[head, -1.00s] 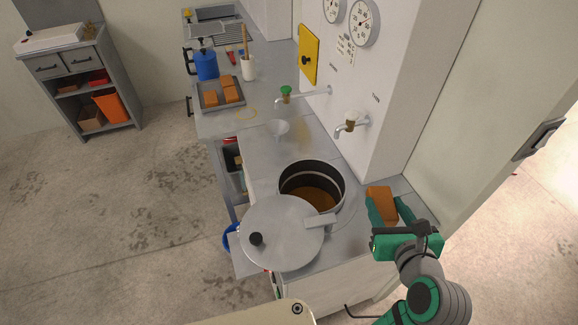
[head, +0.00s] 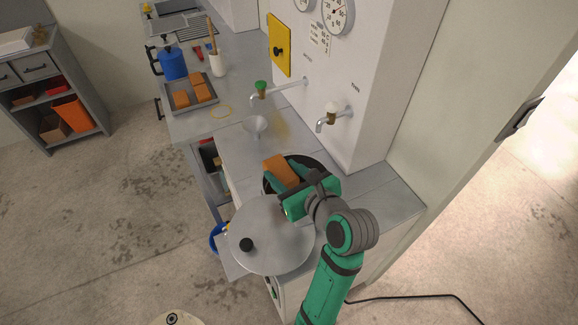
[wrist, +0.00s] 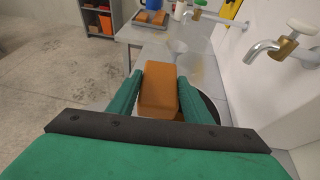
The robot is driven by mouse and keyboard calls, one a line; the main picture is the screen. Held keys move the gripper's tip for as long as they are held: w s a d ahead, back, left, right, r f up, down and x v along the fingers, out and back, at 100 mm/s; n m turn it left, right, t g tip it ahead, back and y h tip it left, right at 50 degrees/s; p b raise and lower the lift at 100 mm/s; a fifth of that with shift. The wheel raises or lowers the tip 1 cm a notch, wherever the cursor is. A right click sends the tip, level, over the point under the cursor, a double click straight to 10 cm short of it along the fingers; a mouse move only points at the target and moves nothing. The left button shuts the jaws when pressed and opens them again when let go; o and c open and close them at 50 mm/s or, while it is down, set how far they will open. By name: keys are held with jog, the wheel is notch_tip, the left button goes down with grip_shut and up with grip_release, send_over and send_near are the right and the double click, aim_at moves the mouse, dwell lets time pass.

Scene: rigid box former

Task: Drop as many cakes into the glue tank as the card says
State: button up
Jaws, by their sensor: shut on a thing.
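An orange-brown cake (head: 278,168) is held in my gripper (head: 284,175), above the open glue tank (head: 318,160). The wrist view shows the cake (wrist: 160,90) between both green fingers of my gripper (wrist: 160,92). The tank is a dark round opening, mostly hidden by the gripper and cake; its rim (wrist: 212,105) shows at the right in the wrist view. The round grey lid (head: 265,255) with a black knob lies swung aside, in front of the tank. More cakes (head: 190,92) sit on a grey tray (head: 192,106) at the back counter. A small printed card (head: 320,38) is on the wall, unreadable.
A green-handled tap (head: 262,90) and a white-handled tap (head: 332,117) stick out from the wall. A funnel (head: 256,125) stands behind the tank. A blue pot (head: 172,64) and a utensil crock (head: 217,62) stand beyond the tray. The counter right of the tank is clear.

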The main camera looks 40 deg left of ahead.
jog(key=w+d+f+m+t, duration=0.1)
jog(key=w+f, duration=0.5)
jog(key=f, duration=0.3)
jog(key=shift+w+d, duration=0.2)
jog(key=shift+d, duration=0.1)
jog(key=o, duration=1.3)
jog(key=shift+f+h, duration=0.1)
jog(key=shift+h, duration=0.2)
jog(key=shift+d, duration=0.1)
jog(key=v, duration=1)
jog(key=shift+s+d, duration=0.2)
jog(key=shift+d, duration=0.1)
